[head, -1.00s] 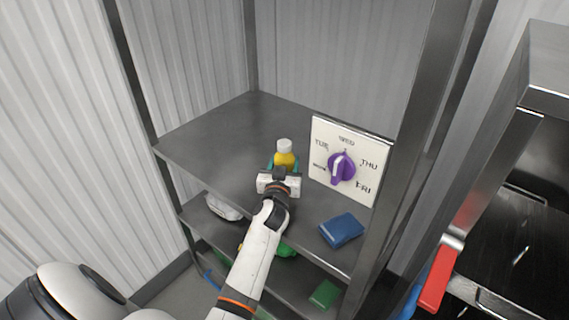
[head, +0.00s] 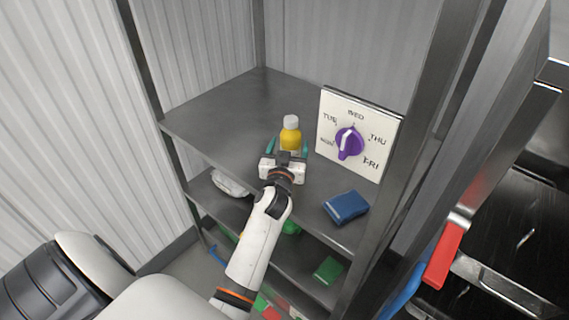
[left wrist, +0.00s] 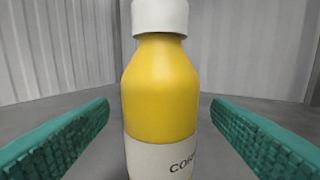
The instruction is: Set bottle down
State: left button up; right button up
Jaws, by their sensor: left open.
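A yellow bottle (head: 290,135) with a white cap stands upright on the top metal shelf (head: 215,115), left of the dial board. It fills the middle of the left wrist view (left wrist: 160,90), where part of its white label shows. My left gripper (head: 287,148) reaches in from the front and is open. Its green fingers stand on either side of the bottle, with a clear gap on both sides in the left wrist view. The bottle's lower part is hidden by the gripper in the head view. My right gripper is not in view.
A white board with a purple day dial (head: 349,142) stands right of the bottle. A blue sponge-like block (head: 346,207) lies at the shelf's front right. Lower shelves hold a white item (head: 229,183) and a green block (head: 328,270). The shelf's left side is clear.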

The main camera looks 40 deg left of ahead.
pick_arm(q)
jog(key=b+v, duration=0.1)
jog(key=v, duration=0.6)
jog(key=shift+s+f, duration=0.1)
jog(key=shift+f, duration=0.05)
jog(key=shift+v, duration=0.8)
